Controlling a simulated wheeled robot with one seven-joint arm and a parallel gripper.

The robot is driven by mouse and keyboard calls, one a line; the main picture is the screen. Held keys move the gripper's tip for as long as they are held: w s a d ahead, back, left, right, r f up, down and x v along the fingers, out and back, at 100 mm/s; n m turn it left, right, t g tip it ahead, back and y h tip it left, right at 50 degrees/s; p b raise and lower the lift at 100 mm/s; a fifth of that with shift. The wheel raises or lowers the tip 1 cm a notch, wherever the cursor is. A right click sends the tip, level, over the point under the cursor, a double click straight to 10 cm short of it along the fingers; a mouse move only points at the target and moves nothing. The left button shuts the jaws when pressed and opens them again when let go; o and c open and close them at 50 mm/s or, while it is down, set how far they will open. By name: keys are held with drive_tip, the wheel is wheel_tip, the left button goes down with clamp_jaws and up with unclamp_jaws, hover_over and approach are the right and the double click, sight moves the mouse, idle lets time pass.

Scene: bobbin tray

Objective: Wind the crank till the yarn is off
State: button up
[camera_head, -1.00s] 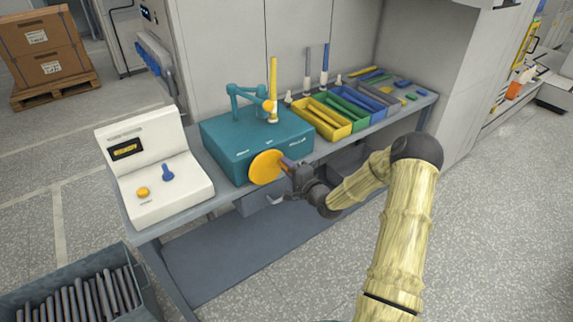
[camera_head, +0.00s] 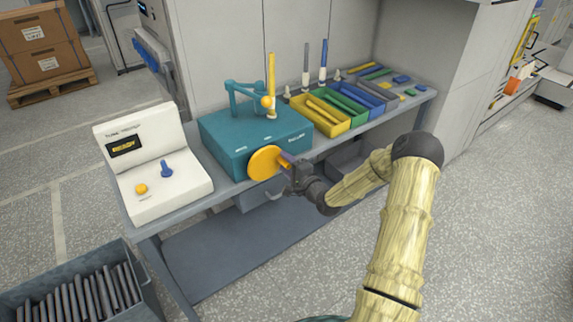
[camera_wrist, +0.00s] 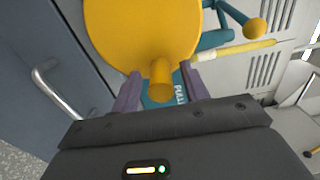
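The teal winder box (camera_head: 228,143) stands on the bench. Its orange crank disc (camera_head: 264,163) is on the front face, with an orange peg handle sticking out. A yellow bobbin (camera_head: 271,80) stands upright on top beside a teal guide arm (camera_head: 247,88) with an orange ball. My gripper (camera_head: 286,161) is at the crank peg. In the wrist view, the peg (camera_wrist: 160,80) lies between my two purple fingers (camera_wrist: 160,90), with a gap on each side, so the fingers are open around it. Whether yarn is left on the bobbin is too small to tell.
A white console (camera_head: 165,205) with a blue lever and yellow button stands left of the winder. Yellow, green and blue trays (camera_head: 322,128) sit on the right, with upright bobbins behind. A grey crate of dark rods (camera_head: 148,288) is at lower left. A drawer handle is below the crank.

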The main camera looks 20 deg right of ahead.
drive_tip(key=b+v, duration=0.1)
drive_tip(key=v, duration=1.6)
drive_tip(key=shift+s, duration=0.15)
